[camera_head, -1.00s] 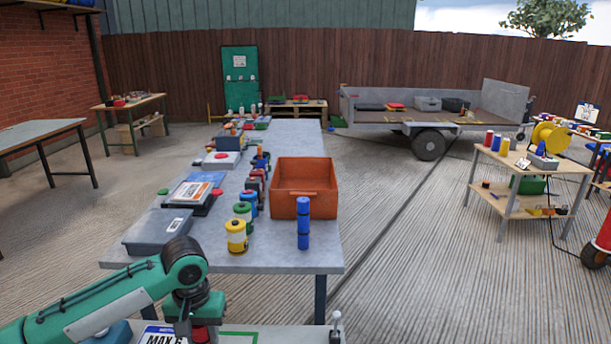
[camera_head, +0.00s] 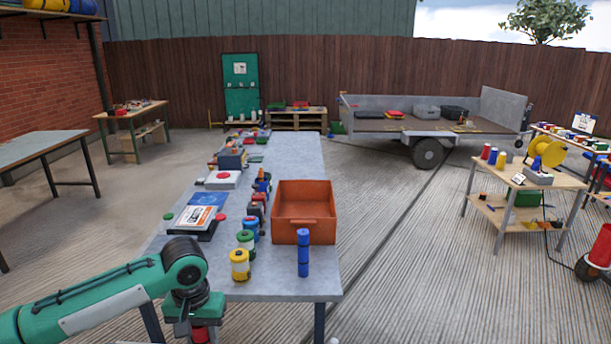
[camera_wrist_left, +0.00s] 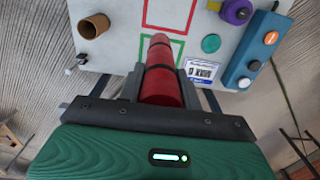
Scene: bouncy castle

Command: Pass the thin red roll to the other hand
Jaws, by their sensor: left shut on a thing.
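The thin red roll (camera_wrist_left: 161,72) has dark bands and sits between the jaws of my left gripper (camera_wrist_left: 158,88) in the left wrist view. The gripper is shut on it, and the roll's far end sticks out past the jaws. In the head view my left gripper (camera_head: 198,326) is at the bottom edge, with a bit of the red roll (camera_head: 203,335) showing below it. The rest of the roll is cut off there. My right gripper is in neither view.
Below the roll, a pale worktop (camera_wrist_left: 120,52) has red and green outlines, a cardboard tube (camera_wrist_left: 94,26), a green disc (camera_wrist_left: 211,43) and a blue device (camera_wrist_left: 252,50). Ahead, a grey table (camera_head: 275,284) holds an orange bin (camera_head: 304,233), a blue roll (camera_head: 303,262) and several jars.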

